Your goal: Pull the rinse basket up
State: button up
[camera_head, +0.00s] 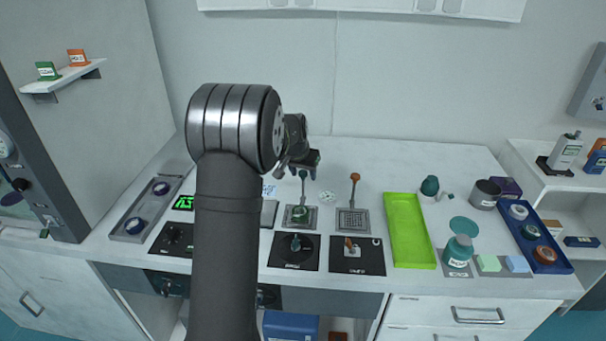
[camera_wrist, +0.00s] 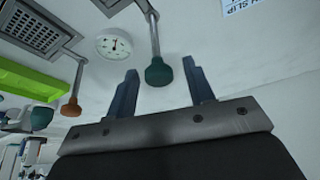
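Two handled basket units stand in the counter, and I cannot read which one is the rinse basket. One has an upright rod with a dark green knob (camera_head: 303,174) over a small square basin (camera_head: 299,217). The other has a rod with an orange knob (camera_head: 355,177) over a grated basin (camera_head: 352,222). My gripper (camera_head: 306,160) is just above the green knob. In the wrist view my gripper (camera_wrist: 161,78) is open, with the green knob (camera_wrist: 158,73) between its fingers, touching neither visibly. The orange knob (camera_wrist: 71,109) is off to the left there.
A round white dial (camera_head: 327,197) sits between the two rods. A lime green tray (camera_head: 409,230) lies to the right of the grated basin. Black control panels (camera_head: 295,252) are in front of the basins. A teal bottle (camera_head: 459,249) and a blue tray (camera_head: 540,240) stand farther right.

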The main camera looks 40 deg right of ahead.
jog(key=shift+a, duration=0.1)
jog(key=v, duration=1.7)
jog(key=shift+r, duration=0.2)
jog(key=shift+w+f, duration=0.1)
jog(key=x, duration=1.7)
jog(key=shift+f, duration=0.5)
